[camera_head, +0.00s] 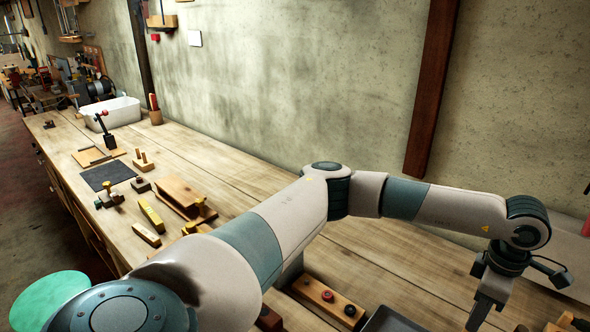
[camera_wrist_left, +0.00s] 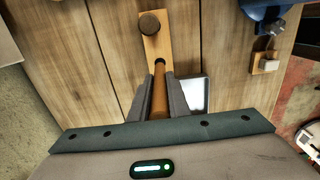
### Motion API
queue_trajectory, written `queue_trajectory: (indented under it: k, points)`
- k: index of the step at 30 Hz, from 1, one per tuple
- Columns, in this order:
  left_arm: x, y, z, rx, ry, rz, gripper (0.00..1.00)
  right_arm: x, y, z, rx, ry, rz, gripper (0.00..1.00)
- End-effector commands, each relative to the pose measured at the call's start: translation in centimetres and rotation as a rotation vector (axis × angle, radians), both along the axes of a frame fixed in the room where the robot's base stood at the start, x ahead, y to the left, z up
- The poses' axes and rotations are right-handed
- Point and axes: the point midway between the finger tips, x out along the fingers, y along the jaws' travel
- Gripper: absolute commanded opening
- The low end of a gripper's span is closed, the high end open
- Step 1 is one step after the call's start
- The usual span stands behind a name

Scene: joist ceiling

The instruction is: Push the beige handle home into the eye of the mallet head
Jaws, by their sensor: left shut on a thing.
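My left gripper (camera_head: 478,318) reaches down at the lower right of the head view, its tips cut off by the frame edge. In the left wrist view the gripper (camera_wrist_left: 162,100) is shut on a tan-brown rod, the handle (camera_wrist_left: 159,98), with a dark far end. That end lies close to a light wooden block (camera_wrist_left: 155,44) that bears a dark round piece (camera_wrist_left: 150,24). I cannot tell if they touch. I cannot make out the mallet head or its eye for certain. My right gripper is not in view.
A wooden strip with red and black knobs (camera_head: 327,297) and a dark tray (camera_head: 392,322) lie at the bench's front. A blue tool (camera_wrist_left: 262,14) and a small wooden block (camera_wrist_left: 265,63) lie to the right in the wrist view.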

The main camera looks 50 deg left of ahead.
Motion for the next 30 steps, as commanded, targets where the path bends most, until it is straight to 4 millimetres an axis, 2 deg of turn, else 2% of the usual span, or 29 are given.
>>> queue_trajectory:
  k: [3,9,30]
  points:
    - [0.0,0.0,1.2,0.0,-0.001,0.0,0.0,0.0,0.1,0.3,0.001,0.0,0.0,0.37]
    - [0.0,0.0,2.2,0.0,0.0,0.0,0.0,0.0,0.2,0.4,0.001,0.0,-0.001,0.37]
    - [0.0,0.0,2.2,0.001,0.0,0.001,0.0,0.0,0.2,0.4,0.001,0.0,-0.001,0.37]
